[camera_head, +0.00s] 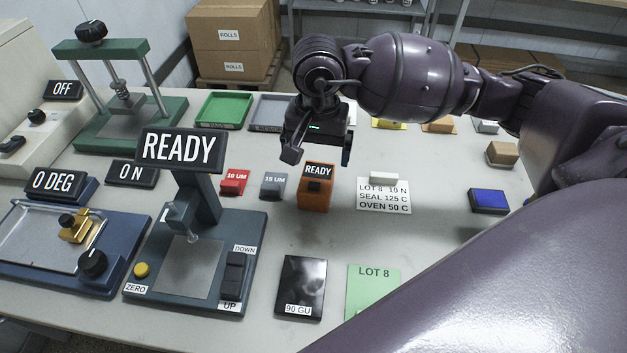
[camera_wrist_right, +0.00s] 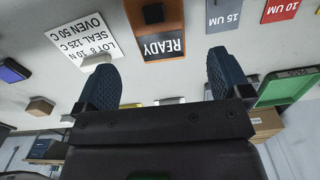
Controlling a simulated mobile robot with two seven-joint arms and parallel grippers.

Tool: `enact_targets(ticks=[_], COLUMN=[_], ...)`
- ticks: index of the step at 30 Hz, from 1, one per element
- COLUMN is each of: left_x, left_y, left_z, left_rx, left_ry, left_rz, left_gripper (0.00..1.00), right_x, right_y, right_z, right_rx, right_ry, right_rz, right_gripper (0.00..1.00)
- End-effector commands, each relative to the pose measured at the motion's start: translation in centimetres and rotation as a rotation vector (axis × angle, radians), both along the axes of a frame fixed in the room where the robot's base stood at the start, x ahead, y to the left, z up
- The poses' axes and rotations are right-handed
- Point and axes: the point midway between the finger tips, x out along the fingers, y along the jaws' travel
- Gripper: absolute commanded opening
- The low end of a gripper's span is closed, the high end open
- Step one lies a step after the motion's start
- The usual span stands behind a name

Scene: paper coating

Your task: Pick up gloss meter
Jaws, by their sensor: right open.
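The gloss meter appears to be the small orange block (camera_head: 316,194) with a black READY display, standing on the table in the middle of the head view. It also shows in the right wrist view (camera_wrist_right: 160,22), upside down, beyond and between the fingertips. My right gripper (camera_head: 318,152) is open and empty, above and behind the orange block in the head view. In the right wrist view its two dark fingers (camera_wrist_right: 163,82) are spread apart, with nothing between them. My left gripper is not in view.
A black 90 GU panel (camera_head: 303,286) and green LOT 8 sheet (camera_head: 373,290) lie in front. A READY device (camera_head: 190,254) stands front left.

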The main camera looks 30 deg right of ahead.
Motion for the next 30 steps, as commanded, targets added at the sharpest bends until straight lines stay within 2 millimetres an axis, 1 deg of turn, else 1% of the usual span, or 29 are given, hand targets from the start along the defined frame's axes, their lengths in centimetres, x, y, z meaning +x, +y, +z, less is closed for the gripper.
enact_targets(ticks=[1,3,11,19,23,30], left_x=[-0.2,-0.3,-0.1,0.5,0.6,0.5], left_y=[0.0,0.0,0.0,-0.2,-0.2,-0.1], left_z=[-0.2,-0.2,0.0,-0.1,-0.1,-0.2], left_rx=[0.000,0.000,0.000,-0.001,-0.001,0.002], left_ry=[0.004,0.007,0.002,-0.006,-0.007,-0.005], left_rz=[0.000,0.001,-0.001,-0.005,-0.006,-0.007], left_gripper=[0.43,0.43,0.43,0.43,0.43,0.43], right_x=[0.0,0.0,-0.1,-0.5,-0.5,-0.5], right_y=[0.0,0.0,0.1,0.2,0.2,0.2], right_z=[-0.9,-1.6,-3.2,-6.8,-7.5,-7.5], right_rx=[0.000,0.000,0.001,0.000,0.001,0.000], right_ry=[0.004,0.003,0.002,0.004,0.002,0.000], right_rz=[-0.002,-0.002,0.000,-0.002,-0.002,-0.002], right_gripper=[0.96,0.96,0.96,0.96,0.96,0.96])
